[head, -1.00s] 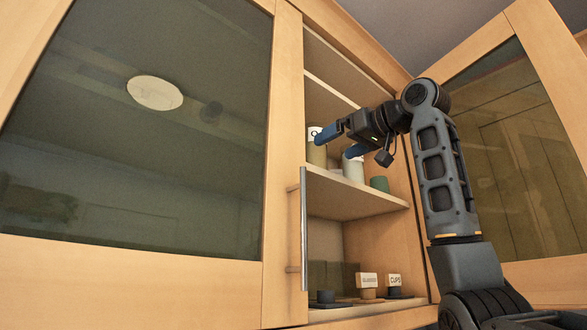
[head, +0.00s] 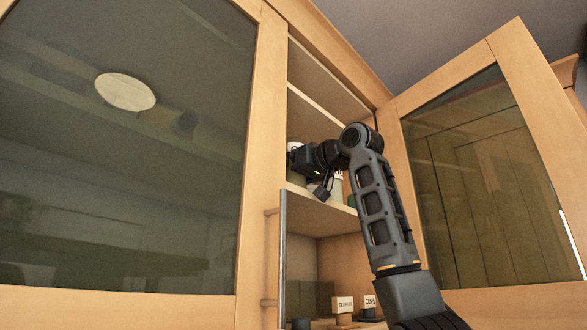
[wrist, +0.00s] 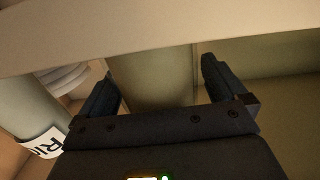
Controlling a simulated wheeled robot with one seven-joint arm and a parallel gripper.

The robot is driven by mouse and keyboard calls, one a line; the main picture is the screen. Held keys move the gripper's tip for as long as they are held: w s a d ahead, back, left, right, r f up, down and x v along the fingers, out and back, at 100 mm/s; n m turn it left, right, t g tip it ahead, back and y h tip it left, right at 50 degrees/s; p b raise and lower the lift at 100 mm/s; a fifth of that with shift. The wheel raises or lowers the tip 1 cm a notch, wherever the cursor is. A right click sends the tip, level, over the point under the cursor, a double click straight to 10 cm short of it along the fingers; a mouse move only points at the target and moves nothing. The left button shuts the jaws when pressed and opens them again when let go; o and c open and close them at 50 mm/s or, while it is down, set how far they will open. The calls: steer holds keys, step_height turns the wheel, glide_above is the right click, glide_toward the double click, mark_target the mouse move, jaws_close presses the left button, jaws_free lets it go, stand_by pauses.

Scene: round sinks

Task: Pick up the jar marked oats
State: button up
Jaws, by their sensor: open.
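In the head view, a jar with a white label (head: 296,147), of which about one letter like an O shows, stands on the middle shelf (head: 308,190) at the cabinet opening's left side, mostly hidden by my gripper (head: 303,160). In the wrist view, my gripper (wrist: 158,67) has its two dark fingers apart. An olive-tan surface (wrist: 155,80) shows behind the gap; I cannot tell whether it is a jar or a cabinet panel. A pale grey-green jar (wrist: 22,95) with a label reading "RI" stands left of the fingers, apart from them.
A pale shelf edge (wrist: 150,25) crosses above the fingers. White stacked rings (wrist: 65,78) stand behind the left finger. The right glass door (head: 480,170) is open, and the left door (head: 245,170) borders the opening. Labelled stands (head: 344,305) sit on the shelf below.

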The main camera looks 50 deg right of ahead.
mark_target(294, 146)
steer(key=c, duration=1.4)
steer(key=shift+o, duration=0.2)
steer(key=shift+s+r, duration=0.1)
steer(key=shift+r, duration=0.1)
steer(key=shift+s+r+b, duration=0.1)
steer(key=shift+r+b, duration=0.6)
steer(key=shift+r, duration=2.7)
steer(key=shift+s+f, duration=0.1)
steer(key=shift+s, duration=0.55)
steer(key=s+b, duration=0.5)
steer(key=s, duration=1.3)
steer(key=shift+d+b, duration=0.3)
steer(key=shift+d, duration=0.05)
steer(key=shift+s, duration=0.1)
